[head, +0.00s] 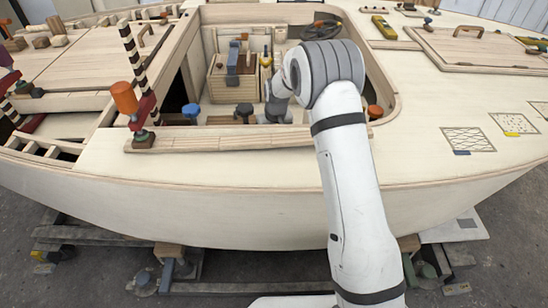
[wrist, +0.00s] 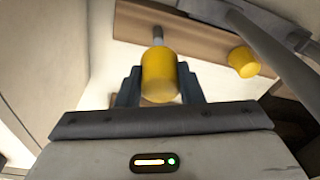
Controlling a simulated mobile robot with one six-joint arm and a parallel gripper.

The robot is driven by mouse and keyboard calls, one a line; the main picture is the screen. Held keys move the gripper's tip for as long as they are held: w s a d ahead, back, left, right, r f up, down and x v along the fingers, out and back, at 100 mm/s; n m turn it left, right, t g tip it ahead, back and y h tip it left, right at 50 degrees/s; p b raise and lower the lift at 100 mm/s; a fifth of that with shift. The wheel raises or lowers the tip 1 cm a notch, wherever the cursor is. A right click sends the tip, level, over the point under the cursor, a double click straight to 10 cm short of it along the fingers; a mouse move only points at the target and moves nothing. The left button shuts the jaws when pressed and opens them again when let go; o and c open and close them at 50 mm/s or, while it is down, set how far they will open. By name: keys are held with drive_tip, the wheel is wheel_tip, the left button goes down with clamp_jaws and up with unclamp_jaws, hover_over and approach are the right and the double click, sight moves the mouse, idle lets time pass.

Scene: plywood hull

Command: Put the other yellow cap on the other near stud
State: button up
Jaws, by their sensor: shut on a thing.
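My gripper (wrist: 160,88) is shut on a yellow cap (wrist: 158,75) in the wrist view, with a dark finger on each side of it. A grey metal stud (wrist: 157,36) shows just past the cap's far end, roughly in line with it, in front of a brown wooden board (wrist: 200,45). I cannot tell whether cap and stud touch. A second yellow cap (wrist: 244,61) sits at the board, to the right; any stud under it is hidden. In the head view my arm reaches down into the cockpit, and the held cap and fingertips cannot be made out.
The cockpit's pale rim (head: 250,140) surrounds my arm. A wooden box (head: 233,85) with a grey-blue tool stands inside, left of my wrist. Blue (head: 191,110) and orange (head: 375,111) knobs lie near the cockpit's near edge.

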wheel_tip(320, 180, down, 9)
drive_tip(key=shift+r+b, duration=0.1)
drive_tip(key=shift+b, duration=0.7)
drive_tip(key=o, duration=1)
drive_tip(key=r, duration=0.2)
drive_tip(key=r+p, duration=0.1)
drive_tip(key=r, duration=0.2)
drive_tip(key=s+r, duration=0.1)
drive_tip(key=r, duration=0.1)
drive_tip(key=shift+d+r+p, duration=0.3)
drive_tip(key=shift+p, duration=0.1)
